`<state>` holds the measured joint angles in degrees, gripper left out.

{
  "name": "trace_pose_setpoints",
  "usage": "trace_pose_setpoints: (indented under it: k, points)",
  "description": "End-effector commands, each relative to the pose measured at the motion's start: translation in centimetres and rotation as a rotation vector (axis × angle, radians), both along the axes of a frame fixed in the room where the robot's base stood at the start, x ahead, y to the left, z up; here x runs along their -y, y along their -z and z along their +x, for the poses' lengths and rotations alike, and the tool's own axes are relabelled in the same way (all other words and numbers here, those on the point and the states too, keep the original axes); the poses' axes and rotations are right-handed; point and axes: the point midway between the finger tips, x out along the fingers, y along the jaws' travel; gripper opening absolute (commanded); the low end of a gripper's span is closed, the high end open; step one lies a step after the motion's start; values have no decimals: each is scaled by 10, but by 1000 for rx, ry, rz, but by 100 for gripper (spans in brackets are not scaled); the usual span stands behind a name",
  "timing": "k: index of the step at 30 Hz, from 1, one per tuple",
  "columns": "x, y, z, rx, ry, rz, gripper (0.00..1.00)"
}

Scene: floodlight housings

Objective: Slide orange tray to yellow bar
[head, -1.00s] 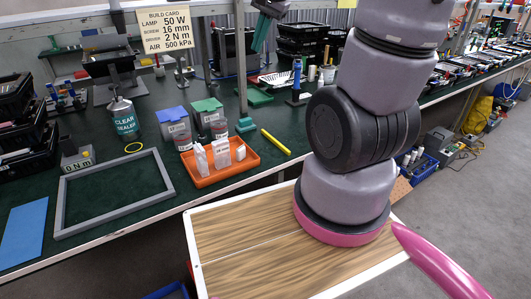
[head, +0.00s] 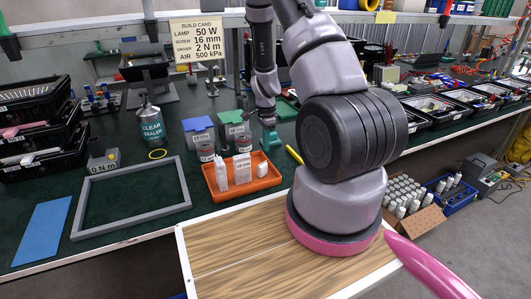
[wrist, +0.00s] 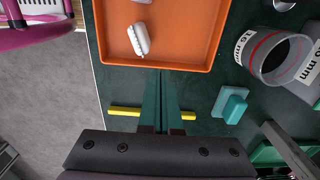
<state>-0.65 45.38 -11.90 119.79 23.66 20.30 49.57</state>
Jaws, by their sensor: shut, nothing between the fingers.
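The orange tray (head: 212,192) lies on the dark green bench near its front edge, holding white items and a small labelled box. In the wrist view the tray (wrist: 165,66) fills the top, with a white piece (wrist: 139,38) inside. The yellow bar (head: 294,154) lies on the bench just right of the tray. In the wrist view the bar (wrist: 125,111) crosses behind my fingers, apart from the tray's edge. My gripper (wrist: 161,72) is shut and empty, its tips close to the tray's near wall; contact cannot be told.
A teal block (wrist: 230,104) and a jar (wrist: 275,55) lie right of my fingers in the wrist view. A grey frame (head: 132,200) lies left of the tray.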

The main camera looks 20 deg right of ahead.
Motion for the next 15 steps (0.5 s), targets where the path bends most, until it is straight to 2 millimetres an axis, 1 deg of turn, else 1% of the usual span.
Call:
trace_pose_setpoints:
  k: [9,12,15]
  points:
    - [0,58,-1,-2,0,2,0]
    - [0,72,0,-1,1,2,0]
    - [-1,82,0,-1,0,2,0]
